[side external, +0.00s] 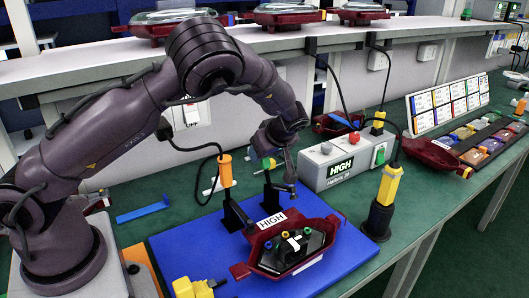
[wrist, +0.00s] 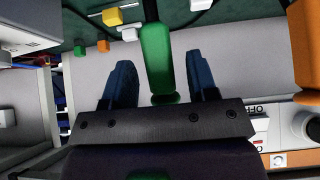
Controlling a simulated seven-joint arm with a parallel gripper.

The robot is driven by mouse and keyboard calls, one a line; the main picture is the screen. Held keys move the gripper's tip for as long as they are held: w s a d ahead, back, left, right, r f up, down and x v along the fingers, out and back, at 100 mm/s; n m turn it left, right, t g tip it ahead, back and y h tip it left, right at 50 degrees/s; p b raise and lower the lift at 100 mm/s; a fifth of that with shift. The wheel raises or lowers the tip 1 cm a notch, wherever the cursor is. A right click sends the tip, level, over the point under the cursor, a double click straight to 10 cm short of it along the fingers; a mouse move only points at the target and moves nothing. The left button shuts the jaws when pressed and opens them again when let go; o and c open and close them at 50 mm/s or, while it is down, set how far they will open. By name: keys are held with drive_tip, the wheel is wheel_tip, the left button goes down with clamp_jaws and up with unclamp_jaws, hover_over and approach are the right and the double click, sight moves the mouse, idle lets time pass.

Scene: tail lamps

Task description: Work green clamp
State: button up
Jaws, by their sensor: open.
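The green clamp's handle (side external: 268,162) stands upright on a black clamp (side external: 273,192) at the back of the blue board (side external: 180,240). In the wrist view the green handle (wrist: 157,60) lies between the two blue fingers of my gripper (wrist: 160,72), with gaps on both sides. My gripper (side external: 282,152) is open beside the handle in the side view. Its fingers are partly hidden there. A dark red tail lamp (side external: 290,245) sits on the board below, with a white HIGH label (side external: 271,222) behind it.
An orange-handled clamp (side external: 225,172) stands left of the green one. A grey HIGH box (side external: 345,160) is close on the right, and a yellow-and-black tool (side external: 386,195) stands at the board's right. A yellow block (side external: 192,288) lies at the front.

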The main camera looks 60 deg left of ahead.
drive_tip(key=v, duration=1.2)
drive_tip(key=shift+r, duration=0.1)
drive_tip(key=r+n+h, duration=0.1)
drive_tip(key=h, duration=0.1)
hover_over(267, 176)
drive_tip(key=shift+m+h, duration=0.5)
drive_tip(key=shift+h, duration=0.1)
drive_tip(key=x, duration=0.7)
drive_tip(key=d+x, duration=0.1)
drive_tip(key=x, duration=0.3)
drive_tip(key=shift+w+a+f, duration=0.15)
drive_tip(key=shift+w+f, duration=0.1)
drive_tip(key=shift+f, duration=0.2)
clamp_jaws()
